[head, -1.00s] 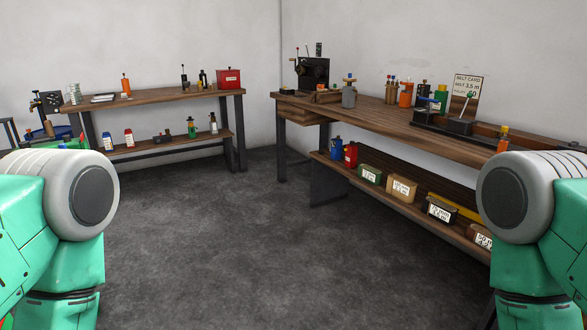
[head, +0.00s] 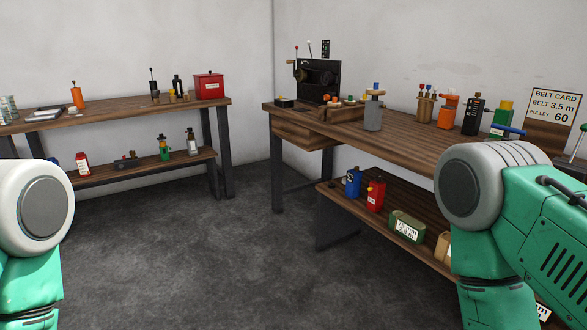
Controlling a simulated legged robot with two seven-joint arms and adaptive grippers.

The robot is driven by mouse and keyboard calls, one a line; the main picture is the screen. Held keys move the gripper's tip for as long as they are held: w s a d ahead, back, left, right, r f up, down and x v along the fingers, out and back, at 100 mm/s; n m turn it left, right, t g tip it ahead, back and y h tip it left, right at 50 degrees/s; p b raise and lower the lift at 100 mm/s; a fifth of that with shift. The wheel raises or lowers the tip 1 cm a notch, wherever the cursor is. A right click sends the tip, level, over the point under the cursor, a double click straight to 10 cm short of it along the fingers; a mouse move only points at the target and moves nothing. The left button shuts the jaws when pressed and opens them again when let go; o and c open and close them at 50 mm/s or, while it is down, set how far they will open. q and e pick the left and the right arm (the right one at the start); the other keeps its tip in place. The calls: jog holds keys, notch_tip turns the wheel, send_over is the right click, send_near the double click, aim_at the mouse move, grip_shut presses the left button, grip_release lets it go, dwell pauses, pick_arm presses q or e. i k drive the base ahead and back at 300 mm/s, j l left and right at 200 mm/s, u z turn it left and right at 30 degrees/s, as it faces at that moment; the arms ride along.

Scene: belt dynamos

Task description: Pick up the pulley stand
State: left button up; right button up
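I cannot tell for certain which object is the pulley stand. A grey upright piece with a wide tan and blue top (head: 373,110) stands near the front edge of the right workbench (head: 400,147). A dark machine with a crank and levers (head: 317,78) stands at that bench's far end. A belt card (head: 554,113) at the right reads belt 3.5 m, pulley 60. My two green and grey arms show at the left and right edges, but neither gripper is in view. The right arm hides part of the bench.
Blue (head: 352,182) and red (head: 376,194) cans and a green box (head: 406,227) sit on the right bench's lower shelf. A second bench (head: 130,112) with a red box (head: 209,86) stands at the back left. The grey floor (head: 200,260) between is clear.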

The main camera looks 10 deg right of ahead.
aim_at(373, 113)
jog(key=i+j+z, duration=0.2)
jog(key=i+z, duration=0.25)
jog(key=i, duration=0.25)
jog(key=i+j+z, duration=0.5)
jog(key=i, duration=0.2)
jog(key=i+j+z, duration=0.45)
jog(key=i+j, duration=0.15)
